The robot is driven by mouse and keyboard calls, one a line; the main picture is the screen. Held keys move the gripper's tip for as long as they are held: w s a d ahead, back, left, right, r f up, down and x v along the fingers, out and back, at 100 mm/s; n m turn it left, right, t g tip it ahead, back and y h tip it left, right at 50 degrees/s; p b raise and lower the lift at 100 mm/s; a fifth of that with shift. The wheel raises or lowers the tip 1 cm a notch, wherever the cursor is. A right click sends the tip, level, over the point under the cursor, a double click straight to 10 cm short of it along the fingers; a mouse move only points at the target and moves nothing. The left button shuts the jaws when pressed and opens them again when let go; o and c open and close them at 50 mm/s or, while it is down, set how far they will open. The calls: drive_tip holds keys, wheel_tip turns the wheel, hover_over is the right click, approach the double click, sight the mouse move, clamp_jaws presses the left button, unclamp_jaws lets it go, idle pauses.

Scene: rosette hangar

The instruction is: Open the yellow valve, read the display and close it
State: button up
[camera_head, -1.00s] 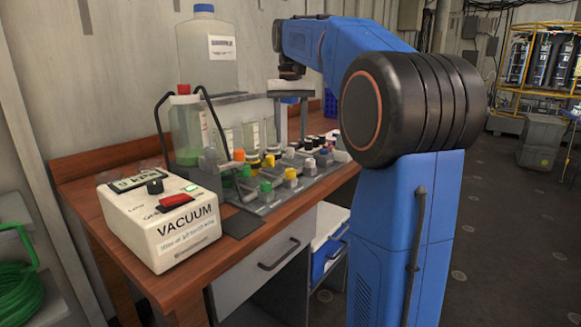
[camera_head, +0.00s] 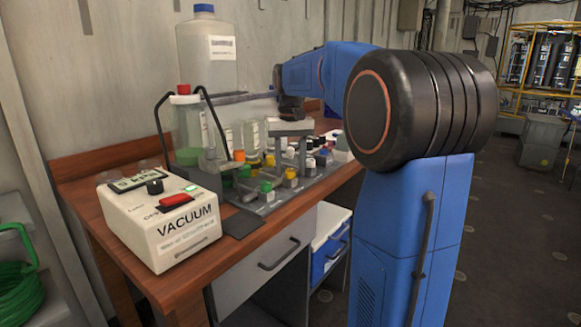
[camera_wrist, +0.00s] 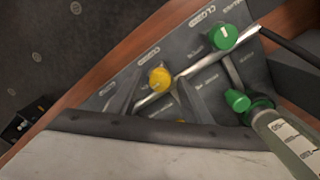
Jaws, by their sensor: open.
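The yellow valve (camera_head: 291,173) stands on the grey valve panel at the right of the bench. In the wrist view its round yellow knob (camera_wrist: 160,79) lies between the two fingers. My gripper (camera_wrist: 158,92) is open, with one finger on each side of the knob; I cannot tell whether they touch it. In the head view my gripper (camera_head: 300,152) points down above the panel, near the yellow valve. The display (camera_head: 139,180) is on top of the white vacuum box (camera_head: 185,238); it shows dark digits, too small to read surely.
A green valve (camera_wrist: 223,37) sits beside the yellow one, with a smaller green knob (camera_wrist: 237,100) nearby. A large clear bottle (camera_head: 207,60) and other jars stand behind the panel. More coloured knobs crowd the panel. The wooden bench edge (camera_wrist: 150,25) is close by.

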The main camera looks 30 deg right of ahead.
drive_tip(key=shift+c, duration=0.4)
drive_tip(key=c, duration=1)
drive_tip(key=shift+m, duration=0.4)
drive_tip(key=m, duration=0.3)
drive_tip(key=shift+m, duration=0.4)
drive_tip(key=m, duration=1.3)
drive_tip(key=shift+m, duration=0.3)
